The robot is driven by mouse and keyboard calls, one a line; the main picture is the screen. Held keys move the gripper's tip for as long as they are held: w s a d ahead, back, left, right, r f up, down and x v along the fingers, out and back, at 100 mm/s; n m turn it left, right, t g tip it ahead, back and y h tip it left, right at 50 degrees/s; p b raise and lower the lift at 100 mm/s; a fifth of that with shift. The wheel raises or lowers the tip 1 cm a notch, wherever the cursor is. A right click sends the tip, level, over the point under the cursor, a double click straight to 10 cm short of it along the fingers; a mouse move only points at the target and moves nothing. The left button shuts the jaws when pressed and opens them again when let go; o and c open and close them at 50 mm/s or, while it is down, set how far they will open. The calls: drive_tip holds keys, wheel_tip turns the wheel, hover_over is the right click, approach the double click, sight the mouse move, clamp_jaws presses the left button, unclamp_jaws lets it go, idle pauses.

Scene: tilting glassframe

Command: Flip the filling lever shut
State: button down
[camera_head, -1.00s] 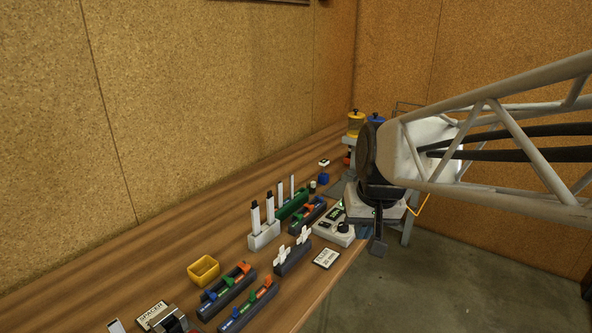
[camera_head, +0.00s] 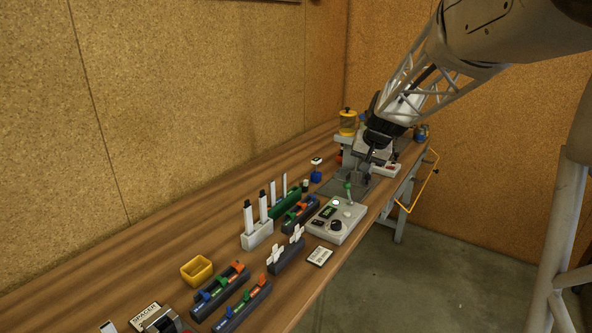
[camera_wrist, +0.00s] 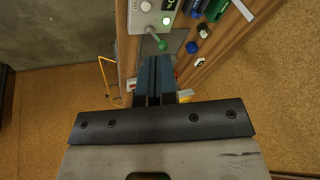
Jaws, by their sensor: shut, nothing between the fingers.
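A lever with a green knob (camera_head: 348,186) stands up from a light grey control box (camera_head: 350,222) near the bench's front edge. In the wrist view the same green-knobbed lever (camera_wrist: 161,44) tilts on the box, just beyond the fingertips. My gripper (camera_head: 368,178) is shut and empty, pointing down behind the lever, towards the far end of the bench. In the wrist view its fingers (camera_wrist: 153,68) sit close together, below the knob in the picture; I see no clear contact. No label naming the filling lever can be read.
A yellow container (camera_head: 348,122) stands on a grey stand beyond the box, close to my arm. A white block holder with upright pens (camera_head: 257,234), a green rack and dark racks stand to the left. The bench's front edge is close to the box.

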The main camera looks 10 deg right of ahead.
drive_tip(key=w+d+f+m, duration=0.1)
drive_tip(key=w+d+f, duration=0.4)
drive_tip(key=w+d, duration=0.5)
drive_tip(key=shift+w+d+f+m+t, duration=0.35)
drive_tip(key=shift+w+f+m+t, duration=0.05)
drive_tip(key=shift+w, duration=0.7)
drive_tip(key=a+x, duration=0.2)
drive_tip(key=x, duration=1)
drive_tip(key=shift+w+a, duration=0.4)
drive_tip(key=shift+w, duration=0.15)
